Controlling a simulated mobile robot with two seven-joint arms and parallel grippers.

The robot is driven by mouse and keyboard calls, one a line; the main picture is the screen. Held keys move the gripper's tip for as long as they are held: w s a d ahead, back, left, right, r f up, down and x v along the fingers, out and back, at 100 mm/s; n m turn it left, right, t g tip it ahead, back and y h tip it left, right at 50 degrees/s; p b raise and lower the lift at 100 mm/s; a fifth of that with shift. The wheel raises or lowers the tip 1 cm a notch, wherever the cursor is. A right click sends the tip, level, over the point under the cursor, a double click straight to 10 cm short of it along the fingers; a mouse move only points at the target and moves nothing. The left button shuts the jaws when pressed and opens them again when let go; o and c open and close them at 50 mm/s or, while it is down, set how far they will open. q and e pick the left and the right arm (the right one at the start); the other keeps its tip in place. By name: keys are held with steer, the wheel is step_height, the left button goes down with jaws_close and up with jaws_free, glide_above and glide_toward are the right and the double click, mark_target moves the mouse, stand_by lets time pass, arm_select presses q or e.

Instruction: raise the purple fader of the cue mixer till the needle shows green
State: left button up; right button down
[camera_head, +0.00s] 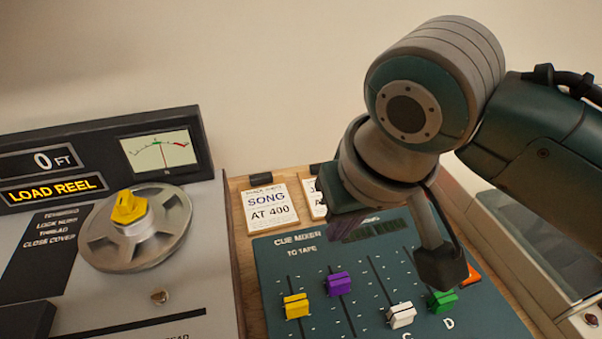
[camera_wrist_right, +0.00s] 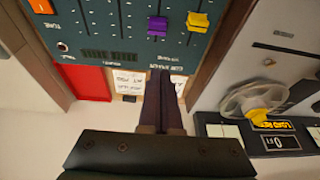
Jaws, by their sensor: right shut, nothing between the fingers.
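The purple fader (camera_head: 339,283) sits in its slot on the dark teal cue mixer (camera_head: 270,252), one slot right of the yellow fader (camera_head: 296,306) and set higher. The purple fader also shows in the right wrist view (camera_wrist_right: 157,25), beyond the fingertips. My right gripper (camera_head: 345,236) is shut and empty above the mixer's top edge, apart from the purple fader; its fingers point toward the mixer in the right wrist view (camera_wrist_right: 160,73). The needle meter (camera_head: 160,152) has green and red arc marks; its thin needle stands near the middle, by the green mark. My left gripper is out of view.
A white fader (camera_head: 401,315), green fader (camera_head: 442,300) and orange part (camera_head: 472,275) are on the mixer's right side. Paper cards (camera_head: 270,207) lie behind it. A tape machine with a reel (camera_head: 137,232) and yellow hub stands left.

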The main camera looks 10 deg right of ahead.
mark_target(338, 283)
arm_select(q)
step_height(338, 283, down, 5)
steer(key=b, duration=0.4)
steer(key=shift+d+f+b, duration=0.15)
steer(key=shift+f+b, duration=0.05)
steer(key=shift+b, duration=0.2)
arm_select(e)
steer(key=x, duration=0.3)
steer(key=w+x, duration=0.1)
steer(key=x, duration=0.3)
steer(key=d+x, duration=0.1)
steer(key=x, duration=0.3)
steer(key=shift+w+d+r, duration=0.1)
steer(key=shift+w+r, duration=0.05)
steer(key=shift+r, duration=0.05)
steer(key=s+p, duration=0.2)
steer(key=shift+s+d+r, duration=0.1)
steer(key=shift+s+r, duration=0.1)
steer(key=shift+s, duration=0.2)
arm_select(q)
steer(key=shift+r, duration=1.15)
arm_select(e)
steer(key=shift+s+f, duration=0.1)
steer(key=shift+s, duration=0.45)
